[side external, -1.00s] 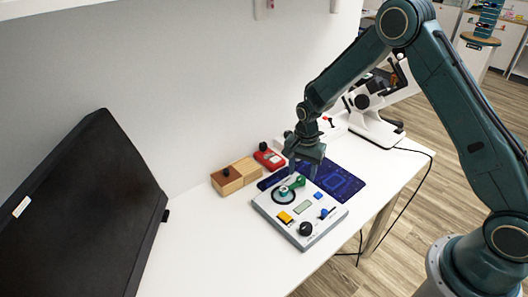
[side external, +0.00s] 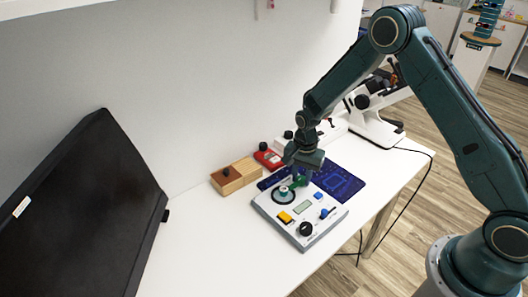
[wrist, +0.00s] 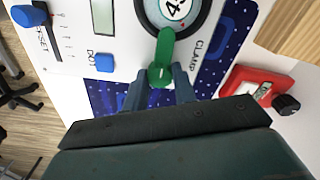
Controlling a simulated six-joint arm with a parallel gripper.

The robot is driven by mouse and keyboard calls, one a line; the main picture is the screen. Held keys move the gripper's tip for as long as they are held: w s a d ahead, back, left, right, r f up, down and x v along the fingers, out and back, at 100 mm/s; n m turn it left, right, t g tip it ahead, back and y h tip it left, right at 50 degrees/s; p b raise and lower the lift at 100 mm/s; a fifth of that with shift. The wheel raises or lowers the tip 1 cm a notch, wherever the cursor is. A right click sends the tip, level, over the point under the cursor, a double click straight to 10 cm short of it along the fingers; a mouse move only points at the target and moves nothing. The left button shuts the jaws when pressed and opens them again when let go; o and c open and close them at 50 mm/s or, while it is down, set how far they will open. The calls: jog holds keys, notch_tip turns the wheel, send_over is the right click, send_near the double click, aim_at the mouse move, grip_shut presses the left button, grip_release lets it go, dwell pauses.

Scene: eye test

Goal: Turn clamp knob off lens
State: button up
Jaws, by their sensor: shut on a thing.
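The green clamp knob (wrist: 162,62) is a lever-like handle on the white panel (wrist: 68,55), beside the printed word CLAMP. Its far end reaches the dark ring of the round lens (wrist: 178,10), which shows a number 4 and is cut by the top edge of the wrist view. In the side view the knob (side external: 300,182) lies to the upper right of the lens (side external: 283,195). My gripper (wrist: 159,78) is shut on the near end of the knob, one finger on each side. In the side view my gripper (side external: 301,174) points down at the panel.
The panel also carries a yellow button (side external: 285,217), a black dial (side external: 306,229) and blue controls (side external: 318,195). A blue patterned mat (side external: 340,181) lies behind it. A wooden block (side external: 236,176) and a red device (side external: 268,157) stand close by.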

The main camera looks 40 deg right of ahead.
jog(key=shift+n, duration=0.4)
jog(key=n, duration=0.3)
jog(key=shift+n, duration=0.3)
jog(key=n, duration=1.3)
jog(key=shift+n, duration=0.3)
jog(key=o, duration=1)
